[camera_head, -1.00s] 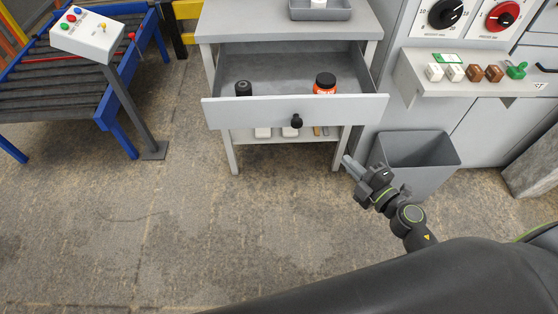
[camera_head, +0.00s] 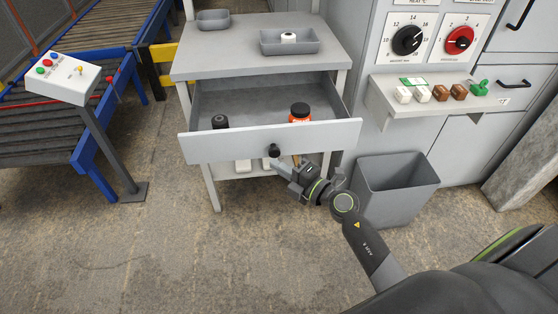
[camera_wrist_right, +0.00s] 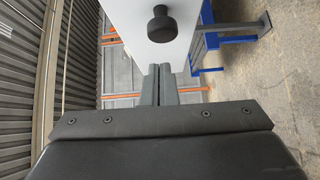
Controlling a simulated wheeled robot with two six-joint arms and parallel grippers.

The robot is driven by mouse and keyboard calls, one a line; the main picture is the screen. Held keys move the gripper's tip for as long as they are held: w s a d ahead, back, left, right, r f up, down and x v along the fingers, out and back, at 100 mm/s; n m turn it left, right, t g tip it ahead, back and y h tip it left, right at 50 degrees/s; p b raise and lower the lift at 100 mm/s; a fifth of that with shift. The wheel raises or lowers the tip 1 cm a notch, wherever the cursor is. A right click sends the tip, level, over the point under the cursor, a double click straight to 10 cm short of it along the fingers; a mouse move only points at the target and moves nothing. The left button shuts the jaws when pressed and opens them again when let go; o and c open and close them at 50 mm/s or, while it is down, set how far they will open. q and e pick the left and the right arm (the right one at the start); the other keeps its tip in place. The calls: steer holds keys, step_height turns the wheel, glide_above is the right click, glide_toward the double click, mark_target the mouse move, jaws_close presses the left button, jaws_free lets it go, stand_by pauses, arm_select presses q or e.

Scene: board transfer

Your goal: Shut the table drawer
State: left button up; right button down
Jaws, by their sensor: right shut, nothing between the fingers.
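The table drawer (camera_head: 300,140) is pulled out of the grey table (camera_head: 262,66). Its front is a pale panel with a round black knob (camera_head: 274,150). A black cylinder (camera_head: 220,122) and an orange jar with a black lid (camera_head: 300,113) stand inside it. My right gripper (camera_head: 278,165) is shut and empty, just below the knob in the head view. In the right wrist view the knob (camera_wrist_right: 161,24) is ahead of the closed fingertips (camera_wrist_right: 158,70), with a gap in the picture between them. Whether the fingers touch the drawer front is unclear. My left gripper is not in view.
A grey bin (camera_head: 393,188) stands right of the table, near my right arm. A blue-framed conveyor (camera_head: 90,150) with a button box (camera_head: 62,78) is at left. Grey trays (camera_head: 290,42) sit on the tabletop. The floor in front is clear.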

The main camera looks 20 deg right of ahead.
steer(key=shift+w+d, duration=0.2)
steer(key=shift+w, duration=0.35)
steer(key=shift+w+d, duration=0.2)
steer(key=shift+w, duration=0.3)
